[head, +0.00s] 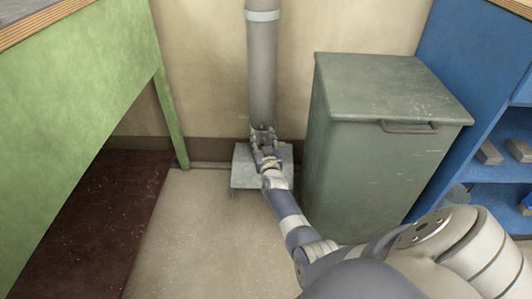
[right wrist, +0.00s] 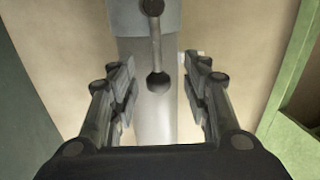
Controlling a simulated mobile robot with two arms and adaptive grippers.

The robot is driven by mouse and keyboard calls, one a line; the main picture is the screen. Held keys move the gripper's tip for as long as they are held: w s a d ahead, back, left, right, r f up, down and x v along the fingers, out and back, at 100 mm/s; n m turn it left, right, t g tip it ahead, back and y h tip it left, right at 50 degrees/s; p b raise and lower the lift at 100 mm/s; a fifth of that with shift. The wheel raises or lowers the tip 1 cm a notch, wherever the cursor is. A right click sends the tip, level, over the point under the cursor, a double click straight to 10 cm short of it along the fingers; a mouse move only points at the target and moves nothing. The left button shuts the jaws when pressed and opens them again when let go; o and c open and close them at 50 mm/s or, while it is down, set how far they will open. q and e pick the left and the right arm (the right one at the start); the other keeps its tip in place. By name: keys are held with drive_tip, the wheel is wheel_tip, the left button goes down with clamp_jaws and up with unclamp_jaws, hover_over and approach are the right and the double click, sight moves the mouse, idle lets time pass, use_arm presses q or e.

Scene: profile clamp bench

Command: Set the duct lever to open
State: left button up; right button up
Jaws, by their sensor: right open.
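The grey duct (head: 262,75) stands upright against the wall in the head view. The right wrist view shows its lever (right wrist: 156,45), a thin rod running from a dark pivot at the top of the picture down to a dark ball knob (right wrist: 158,83). My right gripper (head: 263,136) is in front of the lower duct and hides the lever in the head view. In the right wrist view my right gripper (right wrist: 158,76) is open, one finger on each side of the knob, with gaps to both. My left gripper is not in view.
A grey metal box (head: 242,180) sits at the duct's foot, partly under my right arm. A green lidded bin (head: 370,150) stands close on the right, a green bench (head: 80,100) on the left. Blue shelving (head: 470,50) is at far right. Floor (head: 200,235) at front left is clear.

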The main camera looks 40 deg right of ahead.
drive_tip(key=v, duration=0.8)
idle(0.5)
